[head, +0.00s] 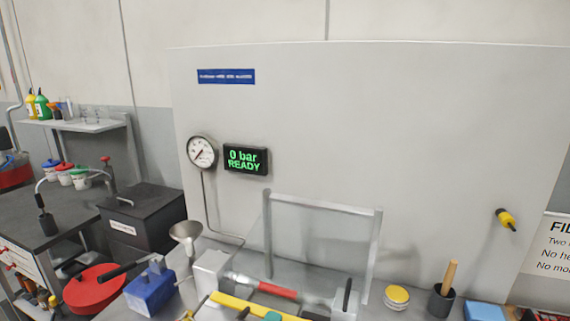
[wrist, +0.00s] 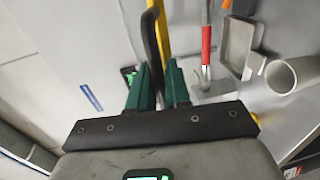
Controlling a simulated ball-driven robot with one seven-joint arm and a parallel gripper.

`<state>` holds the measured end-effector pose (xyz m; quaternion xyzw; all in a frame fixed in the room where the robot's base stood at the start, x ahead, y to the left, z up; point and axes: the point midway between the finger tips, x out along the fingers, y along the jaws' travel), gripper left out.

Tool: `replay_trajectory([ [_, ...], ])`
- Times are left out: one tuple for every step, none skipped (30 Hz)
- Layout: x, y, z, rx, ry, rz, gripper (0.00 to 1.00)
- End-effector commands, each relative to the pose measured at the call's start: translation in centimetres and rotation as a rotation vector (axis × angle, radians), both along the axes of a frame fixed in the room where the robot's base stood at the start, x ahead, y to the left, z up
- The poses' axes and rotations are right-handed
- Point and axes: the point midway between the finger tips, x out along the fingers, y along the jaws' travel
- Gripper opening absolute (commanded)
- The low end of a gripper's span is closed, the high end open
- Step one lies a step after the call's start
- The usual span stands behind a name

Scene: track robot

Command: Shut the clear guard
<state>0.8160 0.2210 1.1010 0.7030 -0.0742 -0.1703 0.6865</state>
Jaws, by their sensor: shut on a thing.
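The clear guard (head: 376,240) shows in the head view as a pale grey-edged frame standing at the panel, with the wall visible through it. A yellow bar (head: 232,302) crosses the bottom of that view, and a yellow bar (wrist: 164,30) also shows in the wrist view; I cannot tell how it joins the guard. My gripper (wrist: 158,78) has green fingers and is shut on a dark curved handle (wrist: 151,35) beside the yellow bar. A small green piece at the bottom edge of the head view looks like a fingertip.
A red-handled tool (head: 265,288) lies behind the yellow bar. A gauge (head: 202,152) and a display reading "0 bar READY" (head: 245,159) are on the panel. A funnel (head: 186,234) and blue block (head: 150,289) stand left; a yellow-lidded tin (head: 397,297) and dark cup (head: 440,301) stand right.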

Motion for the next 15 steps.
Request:
replay_trajectory([
  [0.0, 0.0, 0.0, 0.001, -0.001, 0.000, 0.03],
  [0.0, 0.0, 0.0, 0.001, -0.001, 0.000, 0.03],
  [0.0, 0.0, 0.0, 0.001, -0.001, 0.000, 0.03],
  [0.0, 0.0, 0.0, 0.001, -0.001, 0.000, 0.03],
  [0.0, 0.0, 0.0, 0.001, -0.001, 0.000, 0.03],
  [0.0, 0.0, -0.1, 0.001, -0.001, 0.000, 0.03],
  [0.0, 0.0, -0.2, 0.000, -0.001, 0.000, 0.03],
  [0.1, 0.0, -0.3, 0.000, -0.001, 0.000, 0.03],
  [0.1, -0.1, -0.6, 0.000, -0.001, 0.000, 0.03],
  [0.2, -0.1, -0.8, 0.000, 0.000, 0.000, 0.03],
  [0.2, -0.1, -1.0, 0.000, 0.000, 0.000, 0.03],
  [0.3, -0.1, -1.3, 0.000, 0.000, -0.001, 0.03],
  [0.4, -0.2, -1.6, 0.001, 0.000, -0.001, 0.03],
  [0.5, -0.2, -1.8, 0.000, -0.001, -0.001, 0.03],
  [0.5, -0.3, -2.2, 0.000, -0.001, -0.001, 0.03],
])
